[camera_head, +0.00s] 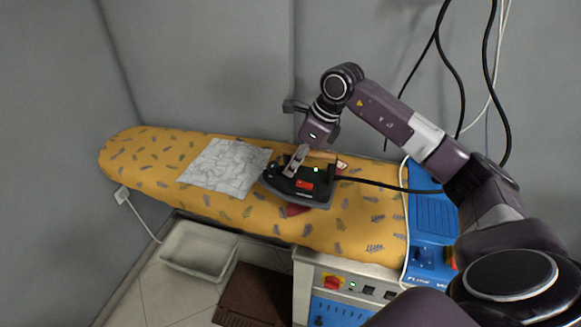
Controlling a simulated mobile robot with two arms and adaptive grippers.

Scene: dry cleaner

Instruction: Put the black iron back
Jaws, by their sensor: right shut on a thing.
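The black iron (316,191) sits on the yellow patterned ironing board (330,231), or just above it; I cannot tell whether it touches. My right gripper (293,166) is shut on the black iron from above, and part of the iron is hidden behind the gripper. A black cable runs from the iron to the right. A blue iron rest (432,207) is at the right end of the board, partly hidden by my right arm. My left gripper is not in view.
A wrinkled white cloth (226,167) lies on the board left of the iron. A white bin (197,251) and a brown mat (250,296) are on the floor. A control panel (352,289) is below the board. Cables hang at the right, near my arm. Grey walls stand close behind.

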